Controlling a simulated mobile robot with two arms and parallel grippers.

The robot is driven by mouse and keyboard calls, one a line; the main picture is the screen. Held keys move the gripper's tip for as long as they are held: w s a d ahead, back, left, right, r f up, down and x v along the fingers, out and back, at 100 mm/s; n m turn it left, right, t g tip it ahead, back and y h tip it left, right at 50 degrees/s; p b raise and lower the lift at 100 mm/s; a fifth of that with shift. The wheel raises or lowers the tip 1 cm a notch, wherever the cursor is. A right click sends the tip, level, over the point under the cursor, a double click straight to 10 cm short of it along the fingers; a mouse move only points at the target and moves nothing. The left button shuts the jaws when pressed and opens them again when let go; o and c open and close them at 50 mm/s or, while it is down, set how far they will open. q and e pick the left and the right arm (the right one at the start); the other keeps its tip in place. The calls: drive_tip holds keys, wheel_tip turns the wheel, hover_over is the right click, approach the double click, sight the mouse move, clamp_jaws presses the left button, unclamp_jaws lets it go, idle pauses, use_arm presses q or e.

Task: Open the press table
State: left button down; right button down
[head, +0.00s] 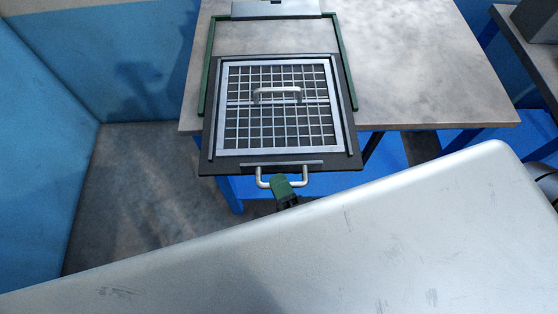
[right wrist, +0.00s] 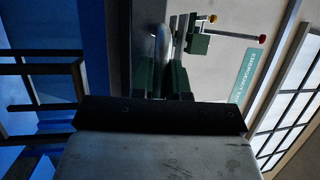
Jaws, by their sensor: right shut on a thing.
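The press table is a dark sliding plate (head: 209,163) that juts over the front edge of the worktable, clear of the silver block at the back. A sieve frame (head: 226,120) with a metal grid and its own grey handle (head: 277,91) lies on it. The plate's front pull handle (head: 263,181) is a pale metal bar, also seen in the right wrist view (right wrist: 162,45). My right gripper (head: 282,184), with green fingers, is shut on this handle; the fingers also show in the right wrist view (right wrist: 165,78). My left gripper is not in view.
Green rails (head: 211,60) run back to a silver block (head: 277,8). The grey worktable (head: 430,70) is clear on the right. Blue walls (head: 45,130) stand at the left. Red (right wrist: 262,38) and yellow (right wrist: 213,18) knobs show in the wrist view.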

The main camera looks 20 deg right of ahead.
drive_tip(key=shift+s+a+f, duration=0.1)
drive_tip(key=shift+s+a, duration=0.1)
drive_tip(key=shift+s, duration=0.55)
drive_tip(key=shift+s+a, duration=0.2)
drive_tip(key=shift+s, duration=0.5)
drive_tip(key=c, duration=1.1)
unclamp_jaws()
drive_tip(key=shift+c, duration=0.2)
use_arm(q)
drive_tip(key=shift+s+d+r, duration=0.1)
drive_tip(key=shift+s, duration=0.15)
